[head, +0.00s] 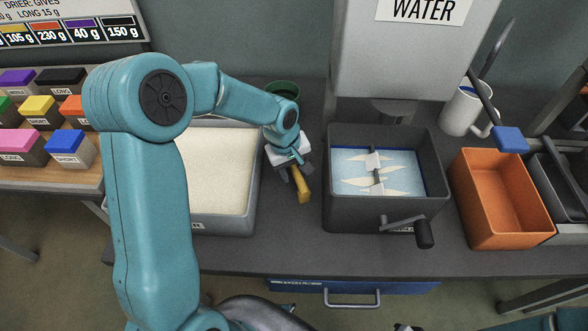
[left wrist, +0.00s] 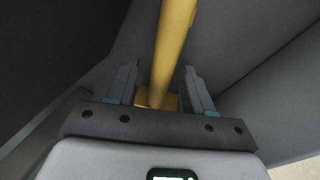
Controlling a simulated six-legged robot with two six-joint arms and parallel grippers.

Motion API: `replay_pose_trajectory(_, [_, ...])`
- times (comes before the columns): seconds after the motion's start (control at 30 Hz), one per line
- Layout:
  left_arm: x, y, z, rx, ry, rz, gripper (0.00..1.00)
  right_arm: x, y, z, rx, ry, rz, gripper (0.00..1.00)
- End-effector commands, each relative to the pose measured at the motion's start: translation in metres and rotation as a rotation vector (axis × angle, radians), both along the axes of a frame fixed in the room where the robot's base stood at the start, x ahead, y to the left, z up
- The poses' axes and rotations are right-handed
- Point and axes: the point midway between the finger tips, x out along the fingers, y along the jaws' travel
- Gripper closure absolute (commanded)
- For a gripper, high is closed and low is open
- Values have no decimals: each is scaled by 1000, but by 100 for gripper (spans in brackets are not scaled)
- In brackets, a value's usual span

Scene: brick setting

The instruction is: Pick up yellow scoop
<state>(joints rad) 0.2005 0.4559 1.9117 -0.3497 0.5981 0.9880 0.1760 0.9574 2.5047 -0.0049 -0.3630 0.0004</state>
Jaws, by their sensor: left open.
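The yellow scoop (head: 301,186) is on the dark counter between the grain-filled bin and the water box, its yellow handle showing below my left gripper (head: 290,158). In the left wrist view the yellow handle (left wrist: 172,42) runs up between the two fingers of my left gripper (left wrist: 161,88). The fingers are open, one on each side of the handle, with gaps visible. The rest of the scoop is hidden by the gripper. My right gripper is not seen clearly in any view.
A grey bin (head: 254,205) of pale grains is left of the scoop. A dark box with a crank (head: 370,210) is close on the right, then an orange bin (head: 497,205). A green cup (head: 283,90) stands behind. The counter's front edge is near.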

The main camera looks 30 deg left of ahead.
Motion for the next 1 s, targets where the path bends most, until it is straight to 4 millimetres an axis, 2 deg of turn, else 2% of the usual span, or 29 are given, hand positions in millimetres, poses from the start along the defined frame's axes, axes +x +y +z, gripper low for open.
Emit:
replay_pose_trajectory(0.27, [1,-1,-5,-1,-1,0,48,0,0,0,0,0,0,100])
replay_pose_trajectory(0.43, [1,-1,-5,-1,-1,0,100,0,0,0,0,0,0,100])
replay_pose_trajectory(0.77, [1,0,-3,0,-2,0,100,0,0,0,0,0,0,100])
replay_pose_trajectory(0.87, [2,0,4,1,-4,1,100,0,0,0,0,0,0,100])
replay_pose_trajectory(1.0, [2,0,25,1,-7,1,100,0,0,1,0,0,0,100])
